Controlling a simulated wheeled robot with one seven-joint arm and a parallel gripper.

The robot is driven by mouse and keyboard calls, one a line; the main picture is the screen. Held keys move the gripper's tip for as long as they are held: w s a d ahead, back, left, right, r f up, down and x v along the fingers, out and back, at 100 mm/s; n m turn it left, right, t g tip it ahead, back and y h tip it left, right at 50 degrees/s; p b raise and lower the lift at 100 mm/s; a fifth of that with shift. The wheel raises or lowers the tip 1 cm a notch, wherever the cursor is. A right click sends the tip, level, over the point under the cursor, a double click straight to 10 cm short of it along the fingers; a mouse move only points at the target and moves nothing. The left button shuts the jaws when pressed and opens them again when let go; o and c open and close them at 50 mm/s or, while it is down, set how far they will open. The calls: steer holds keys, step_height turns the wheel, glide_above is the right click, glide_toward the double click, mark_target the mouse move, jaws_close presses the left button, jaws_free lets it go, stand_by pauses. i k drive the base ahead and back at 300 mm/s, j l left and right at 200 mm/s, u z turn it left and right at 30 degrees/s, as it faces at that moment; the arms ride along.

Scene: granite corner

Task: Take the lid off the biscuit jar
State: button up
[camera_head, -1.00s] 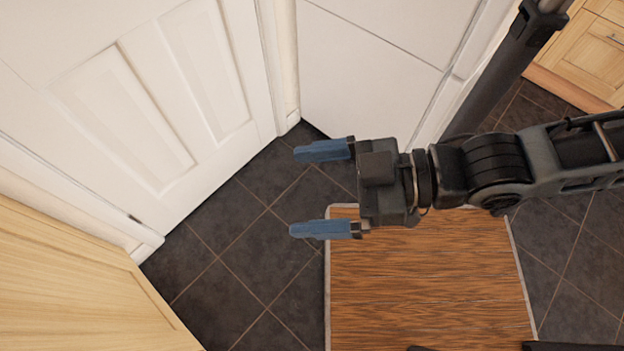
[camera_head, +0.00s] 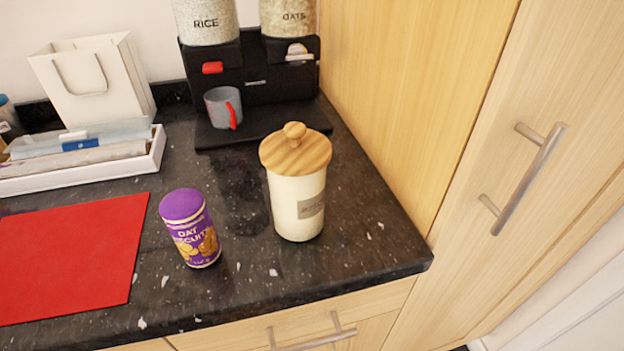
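The biscuit jar (camera_head: 297,207) is a cream cylinder with a small grey label, standing upright on the dark speckled counter (camera_head: 355,262) near its right front corner. Its round wooden lid (camera_head: 276,155) with a small knob sits on top of the jar. My gripper is not in view now, so its present state is hidden.
A purple biscuit tube (camera_head: 190,229) stands left of the jar. A red mat (camera_head: 70,255) lies further left. Behind are a black dispenser stand (camera_head: 265,124) with a grey mug (camera_head: 221,106), a white tray (camera_head: 85,179) and a paper bag (camera_head: 95,82). A tall wooden cupboard (camera_head: 420,90) borders the right.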

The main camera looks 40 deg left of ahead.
mark_target(295, 150)
steer(key=k+j+u, duration=0.15)
steer(key=j, duration=0.25)
steer(key=k+j+u, duration=0.15)
steer(key=j, duration=0.25)
steer(key=k+j+u, duration=0.15)
steer(key=j, duration=0.25)
